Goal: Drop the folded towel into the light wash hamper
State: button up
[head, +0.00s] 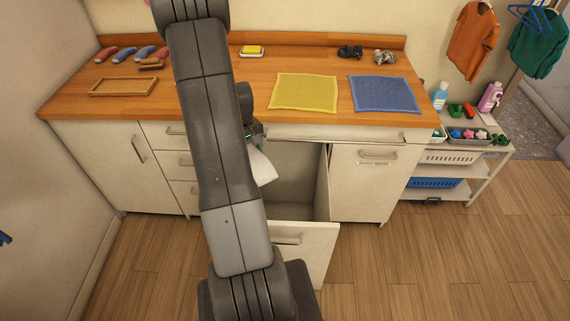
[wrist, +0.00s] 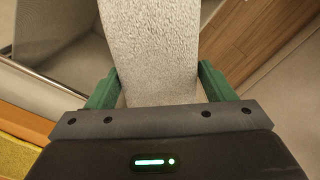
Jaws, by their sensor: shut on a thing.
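The folded towel (wrist: 150,45) is off-white and hangs between the green fingers of my gripper (wrist: 158,88). My gripper is shut on it. In the head view the towel (head: 261,167) hangs at the left side of the pulled-out hamper (head: 303,165), and my arm hides part of it. The hamper stands open below the counter, with a grey inside and a pale front panel (head: 308,248). I cannot read a label on it. In the wrist view, a grey bin interior (wrist: 60,40) shows left of the towel.
A closed cabinet front (head: 370,185) with a handle and small label is right of the open hamper. The wooden counter holds a yellow cloth (head: 304,92), a blue cloth (head: 384,94) and a wooden frame (head: 124,87). A shelf cart (head: 480,160) stands at the right. The floor in front is clear.

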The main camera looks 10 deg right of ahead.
jog(key=s+d+f+n+b, duration=0.1)
jog(key=d+f+n+b, duration=0.1)
jog(key=d+n+b, duration=0.3)
jog(key=s+d+f+n+b, duration=0.2)
jog(key=d+n+b, duration=0.3)
notch_tip(320, 180, down, 7)
jog(key=b, duration=0.5)
jog(key=shift+w, duration=0.3)
jog(key=shift+d, duration=0.1)
jog(key=o, duration=1.1)
jog(key=shift+c, duration=0.2)
notch_tip(320, 180, up, 14)
jog(key=p, duration=0.1)
